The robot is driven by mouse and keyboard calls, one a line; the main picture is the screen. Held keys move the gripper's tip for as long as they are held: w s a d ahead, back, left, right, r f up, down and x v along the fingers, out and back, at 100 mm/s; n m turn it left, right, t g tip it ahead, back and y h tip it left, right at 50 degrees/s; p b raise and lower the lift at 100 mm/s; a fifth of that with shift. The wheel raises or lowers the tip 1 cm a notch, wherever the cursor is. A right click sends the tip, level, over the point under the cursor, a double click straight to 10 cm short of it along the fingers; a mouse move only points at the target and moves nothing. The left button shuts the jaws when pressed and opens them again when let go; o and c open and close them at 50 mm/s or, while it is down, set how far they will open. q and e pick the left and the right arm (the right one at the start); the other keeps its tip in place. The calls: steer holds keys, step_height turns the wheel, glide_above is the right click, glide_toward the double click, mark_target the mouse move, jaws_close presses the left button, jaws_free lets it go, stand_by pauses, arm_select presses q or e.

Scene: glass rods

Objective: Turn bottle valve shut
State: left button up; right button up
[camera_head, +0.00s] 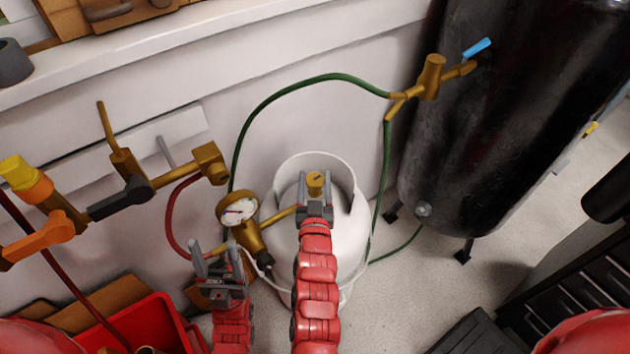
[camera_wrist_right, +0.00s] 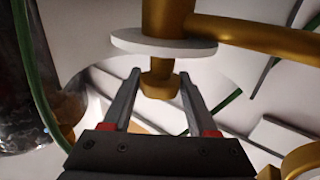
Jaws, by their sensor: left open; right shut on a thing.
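The white gas bottle (camera_head: 345,245) stands upright on the floor at the centre of the head view, with a raised collar around its top. Its brass valve knob (camera_head: 316,180) sits inside the collar. My right gripper (camera_head: 315,195) is shut on this knob. In the right wrist view the knob (camera_wrist_right: 159,86) is between the two fingers (camera_wrist_right: 159,88), below a white disc (camera_wrist_right: 165,43) and a brass pipe (camera_wrist_right: 255,38). My left gripper (camera_head: 212,252) is open and empty, left of the bottle and near the pressure gauge (camera_head: 237,209).
A brass regulator (camera_head: 248,238) joins the bottle's left side. A green hose (camera_head: 300,84) arches behind the bottle to a brass fitting (camera_head: 430,78) by a black tank (camera_head: 500,130). Brass piping with an orange handle (camera_head: 40,236) and a red bin (camera_head: 140,325) are at the left.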

steer(key=shift+f, duration=0.1)
steer(key=o, duration=1.4)
steer(key=shift+s+p, duration=0.2)
steer(key=shift+p, duration=0.1)
steer(key=s+p, duration=0.8)
steer(key=s, duration=0.3)
steer(key=shift+s+a, duration=0.1)
steer(key=shift+s, duration=0.25)
